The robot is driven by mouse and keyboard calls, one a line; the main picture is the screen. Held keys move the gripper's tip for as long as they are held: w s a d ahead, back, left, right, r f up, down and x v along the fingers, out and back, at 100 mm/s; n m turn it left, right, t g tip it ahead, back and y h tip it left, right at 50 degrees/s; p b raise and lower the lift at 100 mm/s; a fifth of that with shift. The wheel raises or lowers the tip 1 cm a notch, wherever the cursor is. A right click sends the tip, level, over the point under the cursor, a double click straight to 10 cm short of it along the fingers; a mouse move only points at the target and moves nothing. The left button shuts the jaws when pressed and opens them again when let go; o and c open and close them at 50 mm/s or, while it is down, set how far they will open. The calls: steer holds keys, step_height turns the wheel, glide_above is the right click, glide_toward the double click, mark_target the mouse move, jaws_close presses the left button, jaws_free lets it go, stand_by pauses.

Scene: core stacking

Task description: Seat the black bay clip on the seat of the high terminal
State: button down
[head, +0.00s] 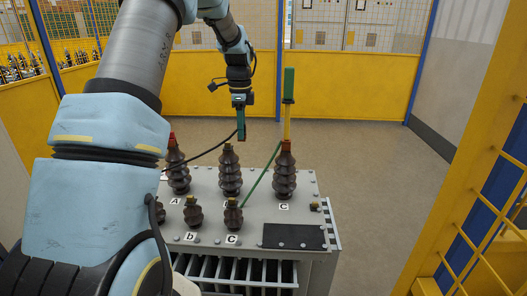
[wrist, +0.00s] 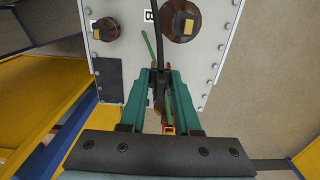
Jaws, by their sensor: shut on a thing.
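My gripper (head: 241,136) hangs above the transformer, a little above and right of the middle tall bushing (head: 229,170) in the head view. In the wrist view its two teal fingers (wrist: 160,76) are closed together on a black clip (wrist: 158,78), which is mostly hidden between them. A black cable (wrist: 158,38) runs off from the fingertips. The middle tall bushing has a bare olive-yellow top (head: 228,147), apart from the gripper. The tall bushing marked A (head: 178,172) stands left and the one marked C (head: 284,175) right.
A green lead (head: 262,175) runs from there to a short bushing (head: 233,216). The black cable (head: 205,150) sags left past bushing A. Yellow fence panels (head: 340,90) surround the floor.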

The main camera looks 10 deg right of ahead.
steer(key=w+a+r+p, duration=0.1)
steer(key=w+a+r, duration=0.3)
steer(key=w, duration=0.1)
steer(key=shift+a+r, duration=0.2)
steer(key=shift+r, duration=0.15)
steer(key=shift+r+p, duration=0.1)
steer(key=shift+p, duration=0.45)
steer(key=shift+f+b, duration=1.55)
steer(key=shift+f, duration=1.45)
steer(key=shift+p, duration=0.55)
steer(key=shift+f+b, duration=0.7)
steer(key=shift+f, duration=0.95)
steer(key=c, duration=0.5)
jaws_free()
steer(key=shift+c, duration=0.2)
